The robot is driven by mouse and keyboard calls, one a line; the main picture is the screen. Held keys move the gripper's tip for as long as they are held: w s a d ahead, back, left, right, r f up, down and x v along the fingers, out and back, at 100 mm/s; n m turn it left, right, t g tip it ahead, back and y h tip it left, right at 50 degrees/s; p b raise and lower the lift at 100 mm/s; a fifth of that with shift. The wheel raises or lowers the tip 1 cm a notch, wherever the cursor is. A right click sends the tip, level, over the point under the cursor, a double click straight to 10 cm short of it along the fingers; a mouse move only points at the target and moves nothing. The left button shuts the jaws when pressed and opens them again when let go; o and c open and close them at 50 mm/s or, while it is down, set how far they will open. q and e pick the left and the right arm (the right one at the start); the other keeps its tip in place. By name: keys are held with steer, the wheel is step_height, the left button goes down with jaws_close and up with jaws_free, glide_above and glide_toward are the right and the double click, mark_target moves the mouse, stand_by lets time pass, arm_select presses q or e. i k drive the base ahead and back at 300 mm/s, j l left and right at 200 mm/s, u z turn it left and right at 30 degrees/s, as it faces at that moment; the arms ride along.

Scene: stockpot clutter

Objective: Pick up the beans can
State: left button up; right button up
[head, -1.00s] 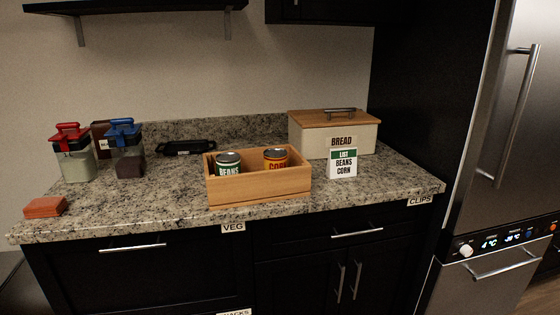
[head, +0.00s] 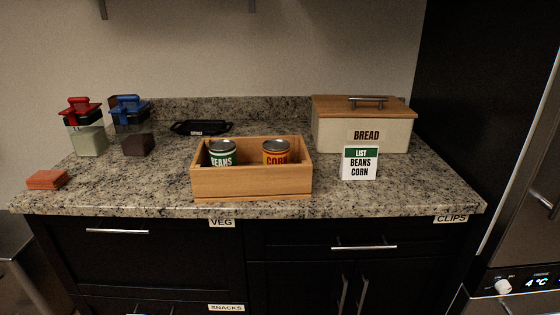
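The beans can (head: 222,154) has a green and white label reading BEANS and a grey metal lid. It stands upright in the left half of an open wooden box (head: 252,183) on the granite counter. The box's front wall hides its lower part. The corn can (head: 276,152), with an orange label, stands upright to its right in the same box, apart from it. Neither of my grippers shows in the head view.
A list card (head: 360,163) reading BEANS, CORN stands before the bread box (head: 363,130). Red-lidded (head: 90,143) and blue-lidded (head: 137,145) containers, a black tray (head: 201,128) and terracotta coasters (head: 47,180) are at left. The counter (head: 130,193) left of the wooden box is clear.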

mark_target(222, 152)
steer(key=j, duration=0.75)
steer(key=j+z, duration=0.3)
steer(key=j, duration=0.2)
steer(key=j+z, duration=0.25)
steer(key=j, duration=0.2)
steer(key=k+j+z, duration=0.15)
steer(key=j+z, duration=0.15)
steer(key=j, duration=0.15)
steer(key=k+j+z, duration=0.15)
steer(key=j+z, duration=0.15)
steer(key=j, duration=0.15)
